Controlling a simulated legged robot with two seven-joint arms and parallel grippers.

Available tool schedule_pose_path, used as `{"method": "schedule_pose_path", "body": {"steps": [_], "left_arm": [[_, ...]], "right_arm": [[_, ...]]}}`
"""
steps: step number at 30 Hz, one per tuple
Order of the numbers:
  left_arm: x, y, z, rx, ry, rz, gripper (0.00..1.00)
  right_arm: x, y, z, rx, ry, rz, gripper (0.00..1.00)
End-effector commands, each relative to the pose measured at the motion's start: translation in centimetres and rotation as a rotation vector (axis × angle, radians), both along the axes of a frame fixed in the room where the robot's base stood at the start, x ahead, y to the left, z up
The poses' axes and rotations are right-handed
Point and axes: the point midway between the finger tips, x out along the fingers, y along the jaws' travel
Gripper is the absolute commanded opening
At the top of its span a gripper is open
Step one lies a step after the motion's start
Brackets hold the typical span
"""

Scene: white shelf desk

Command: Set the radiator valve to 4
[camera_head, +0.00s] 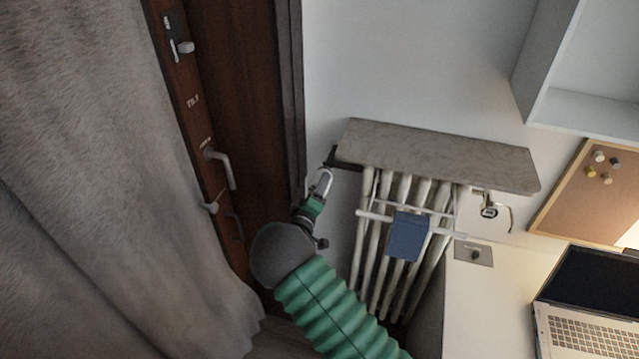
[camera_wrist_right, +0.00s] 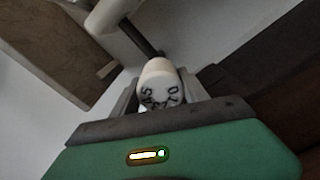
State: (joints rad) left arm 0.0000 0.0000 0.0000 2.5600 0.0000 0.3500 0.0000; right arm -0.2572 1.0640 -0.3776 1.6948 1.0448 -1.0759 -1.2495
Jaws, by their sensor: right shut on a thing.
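The radiator (camera_head: 385,240) stands against the wall under a grey stone-like shelf. Its valve knob (camera_wrist_right: 160,84) is a white cylinder with dark markings around its side, seen close in the right wrist view. My right gripper (camera_wrist_right: 155,95) is shut on the knob, with a finger on each side of it. In the head view my right gripper (camera_head: 322,182) is at the upper left corner of the radiator, where it hides the knob. Some digits show on the knob, but I cannot tell which number is at the setting mark. My left gripper is not in view.
The grey shelf (camera_head: 440,155) lies just above and right of the gripper. A dark door (camera_head: 240,90) and a grey curtain (camera_head: 90,180) are on the left. A blue cloth (camera_head: 407,237) hangs on the radiator. A white desk (camera_head: 490,310) with a laptop (camera_head: 590,315) is on the right.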

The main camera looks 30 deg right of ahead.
Motion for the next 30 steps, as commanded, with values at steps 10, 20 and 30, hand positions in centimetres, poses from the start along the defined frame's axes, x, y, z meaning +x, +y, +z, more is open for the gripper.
{"method": "schedule_pose_path", "body": {"steps": [10,20,30], "left_arm": [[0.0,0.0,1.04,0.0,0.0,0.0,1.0],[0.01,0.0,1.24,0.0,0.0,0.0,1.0],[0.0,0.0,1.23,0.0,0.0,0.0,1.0]], "right_arm": [[0.1,0.42,-0.36,-0.135,0.171,0.009,0.11],[0.12,0.47,-0.48,-0.183,0.227,0.009,0.11],[0.12,0.52,-0.6,-0.185,0.232,0.01,0.11]]}}
